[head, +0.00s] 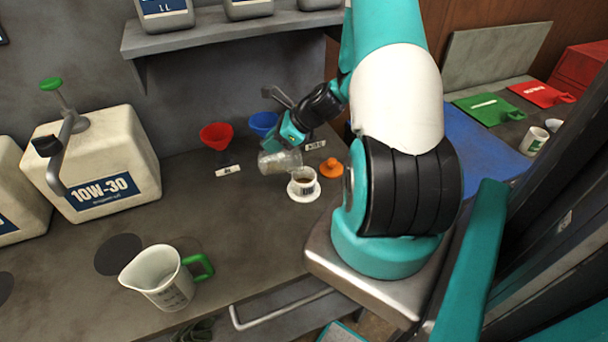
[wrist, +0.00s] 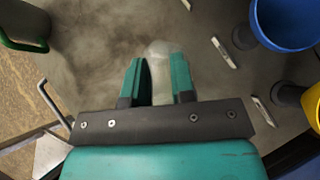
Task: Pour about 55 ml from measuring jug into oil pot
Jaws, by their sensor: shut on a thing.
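A small clear measuring jug (head: 280,162) is tilted well over, its mouth toward the white oil pot (head: 303,188). The pot stands upright on the bench on a pale round base, open at the top, with something brownish inside. My gripper (head: 291,139) is shut on the jug, above and left of the pot. In the wrist view my gripper (wrist: 160,70) has the translucent jug (wrist: 160,50) between its fingers. The pot is not clearly visible there. I cannot make out a stream or the liquid level in the jug.
An orange lid (head: 331,168) lies right of the pot. Red (head: 215,133) and blue (head: 263,122) funnels stand behind. A larger white jug with a green handle (head: 165,278) stands front left, near a 10W-30 canister (head: 95,165). The bench between is clear.

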